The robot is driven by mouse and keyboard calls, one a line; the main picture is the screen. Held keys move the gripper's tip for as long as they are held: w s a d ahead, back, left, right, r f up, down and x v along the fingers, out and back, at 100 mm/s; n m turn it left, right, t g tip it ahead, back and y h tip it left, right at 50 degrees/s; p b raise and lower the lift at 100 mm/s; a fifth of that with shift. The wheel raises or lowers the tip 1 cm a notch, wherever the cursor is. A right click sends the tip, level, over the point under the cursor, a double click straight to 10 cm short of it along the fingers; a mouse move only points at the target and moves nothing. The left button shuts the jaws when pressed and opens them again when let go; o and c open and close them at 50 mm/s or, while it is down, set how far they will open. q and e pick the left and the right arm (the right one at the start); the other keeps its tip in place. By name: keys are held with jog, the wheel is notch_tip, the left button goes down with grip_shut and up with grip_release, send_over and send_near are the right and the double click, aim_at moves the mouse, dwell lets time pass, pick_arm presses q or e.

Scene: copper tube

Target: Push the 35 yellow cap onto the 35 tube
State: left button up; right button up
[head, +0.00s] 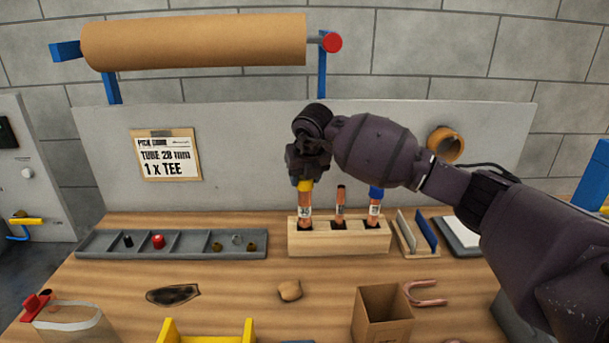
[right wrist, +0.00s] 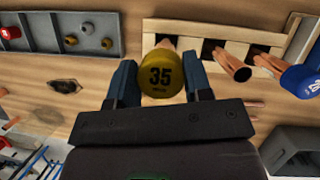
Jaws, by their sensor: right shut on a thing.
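My right gripper (head: 305,177) points down over the left slot of the wooden block (head: 340,241). It is shut on the yellow cap (head: 305,186), whose "35" marking faces the right wrist view (right wrist: 160,74) between the two fingers. The copper 35 tube (head: 305,209) stands upright in the left slot with a white label, directly under the cap. Cap and tube look in line and touching; how far the cap sits over the rim cannot be told. My left gripper is not in view.
A thinner uncapped tube (head: 340,203) and a blue-capped tube (head: 375,201) stand in the same block. A grey compartment tray (head: 172,244) with small parts lies left. A cardboard box (head: 382,314) and copper U-bend (head: 426,297) are in front.

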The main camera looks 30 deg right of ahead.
jog(key=shift+f+b, duration=0.65)
jog(key=shift+f, duration=0.75)
jog(key=o, duration=1)
jog(key=shift+c, duration=0.2)
jog(key=d+v, duration=0.1)
jog(key=v, duration=1)
jog(key=shift+a, duration=0.5)
jog(key=shift+f, duration=0.1)
